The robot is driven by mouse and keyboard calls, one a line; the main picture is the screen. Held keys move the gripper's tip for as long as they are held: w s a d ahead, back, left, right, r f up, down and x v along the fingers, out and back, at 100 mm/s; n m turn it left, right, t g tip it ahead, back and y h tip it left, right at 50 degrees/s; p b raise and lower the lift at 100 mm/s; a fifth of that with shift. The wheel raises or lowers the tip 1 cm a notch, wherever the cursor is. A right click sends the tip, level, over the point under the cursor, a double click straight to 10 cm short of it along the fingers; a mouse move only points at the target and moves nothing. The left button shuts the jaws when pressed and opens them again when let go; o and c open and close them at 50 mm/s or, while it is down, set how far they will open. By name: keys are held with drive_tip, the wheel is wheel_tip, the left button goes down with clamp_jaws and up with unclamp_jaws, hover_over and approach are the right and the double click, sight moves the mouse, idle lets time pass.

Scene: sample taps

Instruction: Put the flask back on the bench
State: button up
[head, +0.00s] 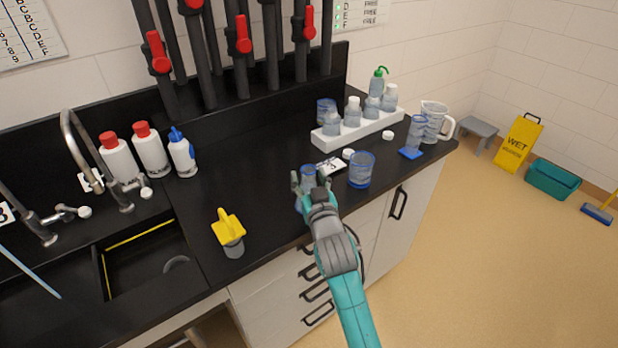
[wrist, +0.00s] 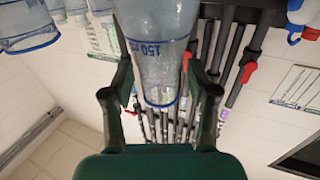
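The flask (wrist: 158,55) is clear, with a blue "150" mark and a blue rim. In the wrist view it sits between the two fingers of my gripper (wrist: 160,92), which press on its sides. The wrist picture is upside down, and the flask looks upright. In the head view the flask (head: 308,173) shows at my gripper (head: 309,187), near the front edge of the black bench (head: 270,180). My gripper hides its lower part, so I cannot tell whether it touches the bench.
A white rack (head: 360,128) of bottles is behind. A yellow-topped item (head: 229,232) stands left, near the sink (head: 145,262). Bench between them is clear.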

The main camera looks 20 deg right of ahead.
drive_tip(key=shift+r, duration=0.15)
drive_tip(key=s, duration=1.2)
drive_tip(key=shift+a, duration=0.45)
